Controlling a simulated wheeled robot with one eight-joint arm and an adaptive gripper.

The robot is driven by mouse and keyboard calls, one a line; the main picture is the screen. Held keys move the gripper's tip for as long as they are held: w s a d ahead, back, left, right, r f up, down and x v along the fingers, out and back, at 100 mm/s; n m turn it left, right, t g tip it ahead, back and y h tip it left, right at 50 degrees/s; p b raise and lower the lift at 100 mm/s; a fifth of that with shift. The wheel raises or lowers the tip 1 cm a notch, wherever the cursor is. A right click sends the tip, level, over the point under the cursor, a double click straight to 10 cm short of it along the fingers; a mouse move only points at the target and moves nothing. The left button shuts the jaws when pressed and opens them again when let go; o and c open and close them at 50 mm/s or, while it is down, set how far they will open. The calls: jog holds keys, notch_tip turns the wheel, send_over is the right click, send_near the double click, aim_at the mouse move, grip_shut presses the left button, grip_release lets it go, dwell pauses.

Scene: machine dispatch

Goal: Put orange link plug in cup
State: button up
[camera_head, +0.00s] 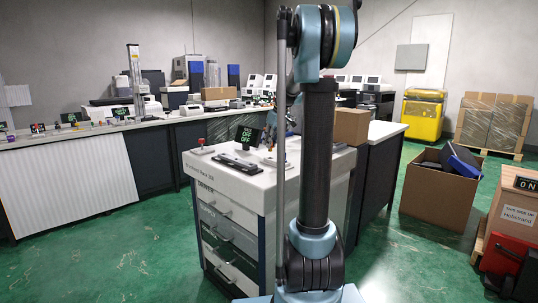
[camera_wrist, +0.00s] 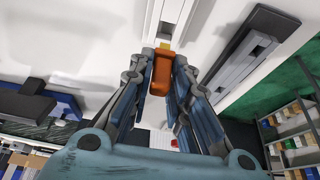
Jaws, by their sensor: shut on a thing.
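The orange link plug (camera_wrist: 161,78) is between the fingers of my gripper (camera_wrist: 160,68) in the wrist view, and the fingers are shut on it. A small yellow part shows at its far end. In the head view my arm hides most of the gripper and the plug. I cannot make out a cup in either view.
A drawer cabinet (camera_head: 230,181) carries dark and grey flat devices (camera_head: 237,163), a red knob (camera_head: 200,142) and a black display (camera_head: 247,135). A cardboard box (camera_head: 351,126) stands on the counter behind. An open carton (camera_head: 438,213) is on the green floor at right.

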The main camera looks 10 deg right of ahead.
aim_at(270, 150)
jog(key=shift+f, duration=2.35)
jog(key=o, duration=0.9)
jog(key=v, duration=1.2)
jog(key=s+a+f+m, duration=0.1)
jog(key=s+f, duration=0.2)
jog(key=s, duration=0.4)
jog(key=s+a+f+m+h, duration=0.1)
jog(key=s+f, duration=0.2)
jog(key=s, duration=0.4)
jog(key=s+a+f+m, duration=0.1)
jog(key=s+f, duration=0.2)
jog(key=s, duration=0.4)
jog(key=s+f+m+g+h, duration=0.1)
jog(key=s+f+m, duration=0.3)
jog(key=s+f, duration=1.3)
jog(key=s, duration=0.2)
jog(key=shift+s+h, duration=0.3)
jog(key=shift+s, duration=0.05)
